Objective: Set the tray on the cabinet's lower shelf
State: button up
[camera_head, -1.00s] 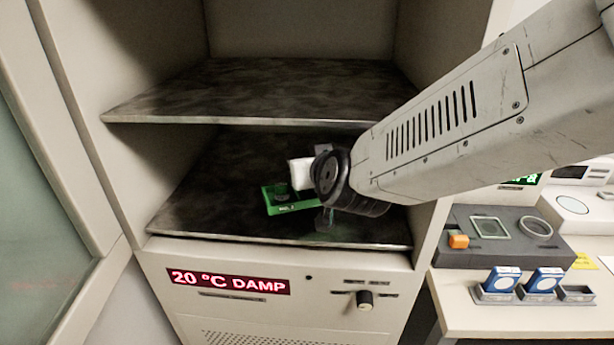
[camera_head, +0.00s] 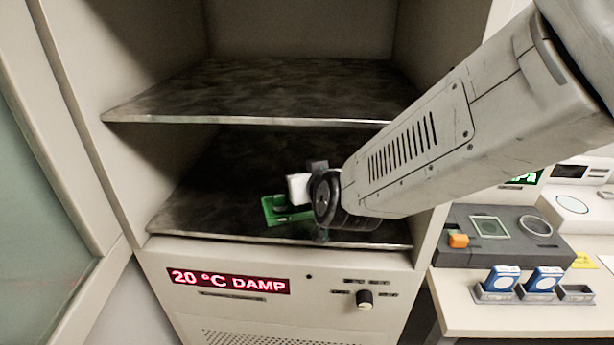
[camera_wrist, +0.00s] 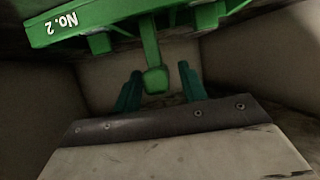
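The green tray (camera_head: 283,211), carrying a white block (camera_head: 298,187), is over the front middle of the cabinet's lower shelf (camera_head: 200,215) and looks set down on it. In the wrist view the tray (camera_wrist: 75,28) spans the top, its "No. 2" label upside down, with a green handle (camera_wrist: 152,45) reaching towards my gripper (camera_wrist: 159,76). The two dark green fingers stand on either side of the handle's end, with a gap visible on each side. In the head view my wrist hides most of the gripper and the tray's right end.
The upper shelf (camera_head: 260,90) is bare and lies close above my arm. The cabinet's walls bound both sides. The lower shelf's left part is free.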

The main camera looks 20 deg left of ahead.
jog(key=shift+r, duration=0.15)
jog(key=shift+s+d+r, duration=0.1)
jog(key=shift+s+r, duration=0.05)
jog(key=shift+s, duration=0.05)
jog(key=v, duration=1.1)
jog(key=shift+s+d, duration=0.2)
dwell(0.7)
